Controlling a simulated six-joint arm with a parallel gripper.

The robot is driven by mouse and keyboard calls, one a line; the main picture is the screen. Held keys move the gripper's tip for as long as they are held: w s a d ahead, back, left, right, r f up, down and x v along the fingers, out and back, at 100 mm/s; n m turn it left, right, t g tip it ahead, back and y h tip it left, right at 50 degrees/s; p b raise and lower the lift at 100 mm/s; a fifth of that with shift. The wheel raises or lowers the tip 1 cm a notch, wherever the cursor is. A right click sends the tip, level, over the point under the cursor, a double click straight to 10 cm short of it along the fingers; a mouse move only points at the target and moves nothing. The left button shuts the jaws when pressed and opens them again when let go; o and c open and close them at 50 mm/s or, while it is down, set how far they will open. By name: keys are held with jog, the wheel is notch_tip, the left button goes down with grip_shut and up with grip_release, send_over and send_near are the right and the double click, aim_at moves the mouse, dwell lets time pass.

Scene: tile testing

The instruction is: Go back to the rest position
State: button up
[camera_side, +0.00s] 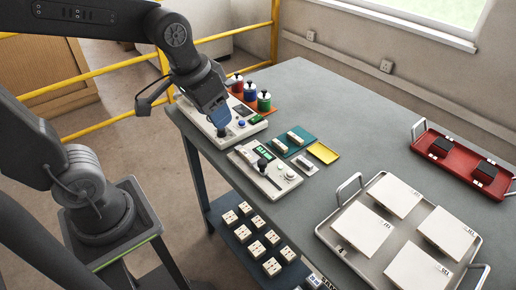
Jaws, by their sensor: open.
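My gripper (219,118) hangs from my dark arm at the far left end of the grey table (345,110). It points down over a white test device (205,118) and hides part of it. The gripper is open, and I see nothing held in it. The fingertips are small here, and I cannot tell whether they touch the device.
Red, blue and green canisters (264,101) stand behind the gripper. A second white device (265,172) and green and yellow trays (323,152) lie nearer. A metal tray (380,265) with white tiles and a red tray (425,154) are at right. The table's middle is clear.

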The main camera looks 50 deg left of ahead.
jog(key=s+r+t, duration=0.1)
jog(key=s+t, duration=0.1)
jog(key=s, duration=0.4)
jog(key=shift+a+r, duration=0.35)
